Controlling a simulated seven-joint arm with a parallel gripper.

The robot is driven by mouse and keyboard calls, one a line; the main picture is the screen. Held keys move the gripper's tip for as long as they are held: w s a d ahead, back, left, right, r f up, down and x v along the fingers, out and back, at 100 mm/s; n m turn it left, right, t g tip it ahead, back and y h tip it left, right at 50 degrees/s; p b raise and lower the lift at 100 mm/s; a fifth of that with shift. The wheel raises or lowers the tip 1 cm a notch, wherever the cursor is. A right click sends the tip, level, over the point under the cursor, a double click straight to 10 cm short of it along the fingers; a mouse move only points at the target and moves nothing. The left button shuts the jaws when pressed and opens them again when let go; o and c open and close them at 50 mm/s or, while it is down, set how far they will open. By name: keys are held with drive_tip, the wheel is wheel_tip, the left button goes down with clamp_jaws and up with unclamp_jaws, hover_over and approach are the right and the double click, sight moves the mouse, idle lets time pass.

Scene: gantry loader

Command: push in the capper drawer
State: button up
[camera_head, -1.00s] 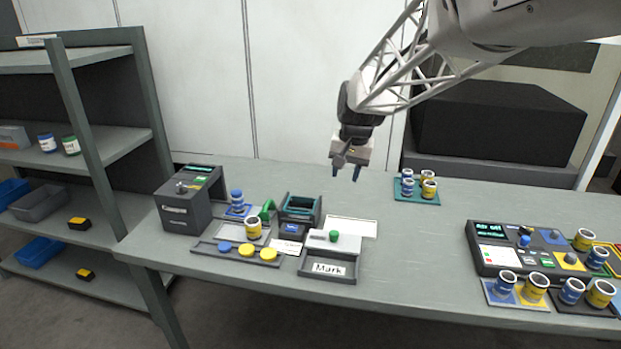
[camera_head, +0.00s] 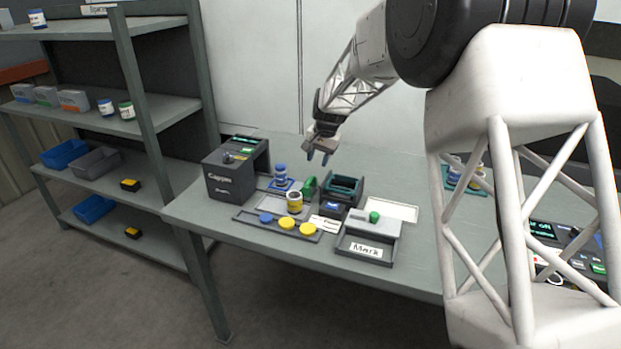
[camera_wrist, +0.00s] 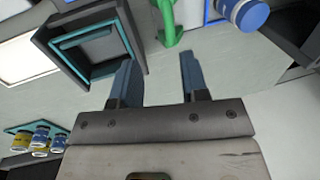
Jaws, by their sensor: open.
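The dark grey capper (camera_head: 232,180) stands at the left end of the bench, a dark part of it at the wrist view's upper right. A pale flat plate (camera_head: 268,203) lies out to its right, with a yellow jar (camera_head: 295,203) at its right side; it appears to be the drawer, pulled out. A green handle (camera_head: 308,187) stands at its right end and also shows at the top of the wrist view (camera_wrist: 170,28). My gripper (camera_head: 318,157) is open and empty above and behind the handle. In the wrist view its fingertips (camera_wrist: 158,60) point toward the handle, apart from it.
A teal-lined dark box (camera_head: 343,190) stands just right of the handle. A blue jar (camera_head: 281,178) stands behind the plate. A tray of blue and yellow caps (camera_head: 277,226) lies in front. The Mark station (camera_head: 367,240) is at front right, shelves (camera_head: 140,130) at left.

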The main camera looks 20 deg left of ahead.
sight(309, 180)
drive_tip(key=shift+w+a+f, duration=0.25)
drive_tip(key=shift+a+f, duration=0.2)
drive_tip(key=shift+a, duration=0.25)
drive_tip(key=shift+f, duration=0.2)
drive_tip(key=shift+a+f, duration=0.25)
drive_tip(key=shift+f, duration=0.95)
drive_tip(key=shift+a+f, duration=0.25)
drive_tip(key=shift+f, duration=1)
drive_tip(key=shift+a+f, duration=0.25)
drive_tip(key=shift+f, duration=0.95)
drive_tip(key=shift+c, duration=0.3)
clamp_jaws()
